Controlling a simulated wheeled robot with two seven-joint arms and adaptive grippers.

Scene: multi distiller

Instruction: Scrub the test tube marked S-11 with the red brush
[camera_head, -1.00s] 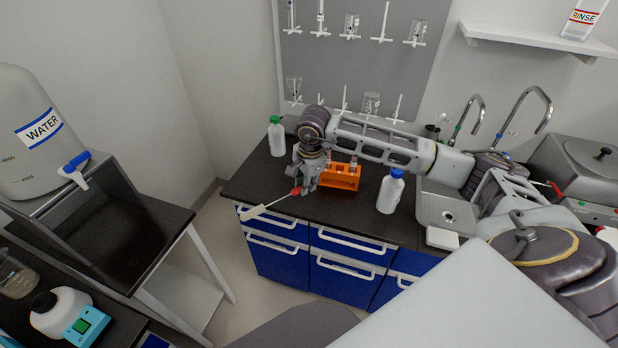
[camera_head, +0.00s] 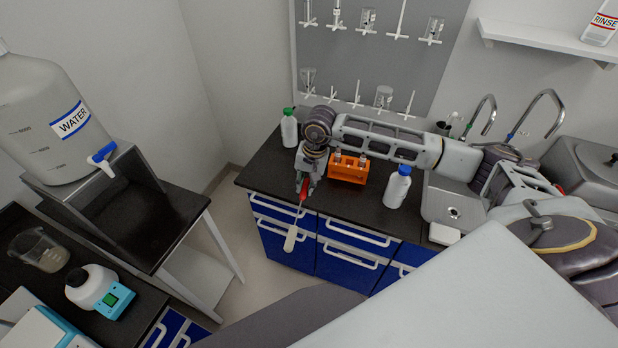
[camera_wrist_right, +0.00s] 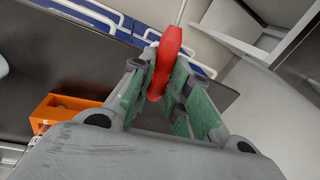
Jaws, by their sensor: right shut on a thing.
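My right gripper (camera_head: 307,182) is shut on the red handle of the brush (camera_head: 293,232), above the front edge of the dark counter. The brush's thin shaft and whitish bristle head point down and forward, past the edge, over the drawers. In the right wrist view the red handle (camera_wrist_right: 168,58) sits between the green finger pads (camera_wrist_right: 160,92). An orange rack (camera_head: 348,169) stands on the counter just right of the gripper, with tube tops showing in it, partly behind my arm. I cannot read any S-11 mark. My left gripper is not in view.
A green-capped bottle (camera_head: 289,130) stands left of my right wrist, and a blue-capped bottle (camera_head: 397,188) right of the rack. The sink (camera_head: 452,205) is farther right. A stand with a water tank (camera_head: 50,125) is at left. Open floor lies before the drawers.

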